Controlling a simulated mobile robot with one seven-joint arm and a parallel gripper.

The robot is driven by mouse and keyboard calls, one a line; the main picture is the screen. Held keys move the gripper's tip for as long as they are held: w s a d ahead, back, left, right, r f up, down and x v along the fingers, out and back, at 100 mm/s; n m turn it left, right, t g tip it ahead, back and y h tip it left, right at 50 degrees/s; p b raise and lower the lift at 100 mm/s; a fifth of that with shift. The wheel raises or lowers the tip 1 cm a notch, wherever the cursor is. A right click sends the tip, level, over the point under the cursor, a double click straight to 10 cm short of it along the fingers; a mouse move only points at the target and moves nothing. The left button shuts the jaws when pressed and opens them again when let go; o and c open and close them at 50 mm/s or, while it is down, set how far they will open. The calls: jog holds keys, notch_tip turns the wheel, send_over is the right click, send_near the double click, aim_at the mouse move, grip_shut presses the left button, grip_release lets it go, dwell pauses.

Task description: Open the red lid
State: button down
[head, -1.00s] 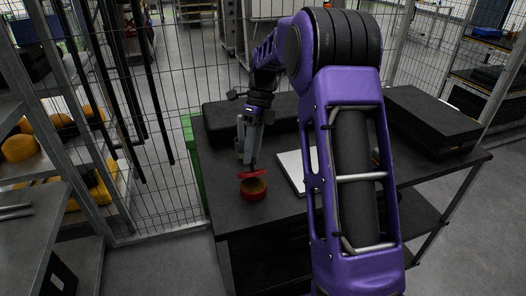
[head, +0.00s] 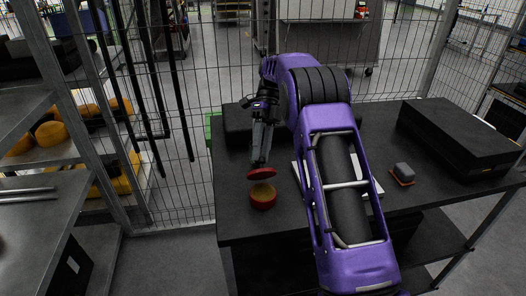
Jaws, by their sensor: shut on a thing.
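The red lid (head: 262,173) is a flat disc held just above a round red container (head: 262,197) on the dark table. The lid is apart from the container, tilted slightly, and sits towards its far side. The container's yellowish inside shows from above. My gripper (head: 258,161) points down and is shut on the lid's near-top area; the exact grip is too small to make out.
The dark table (head: 232,215) has bare room left of and in front of the container. A white flat thing (head: 298,172) lies partly behind my arm. A small grey object (head: 404,172) sits on an orange base at right. A large black box (head: 462,140) stands at the far right.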

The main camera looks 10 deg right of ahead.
dwell(0.5)
jog(key=c, duration=0.6)
grip_release()
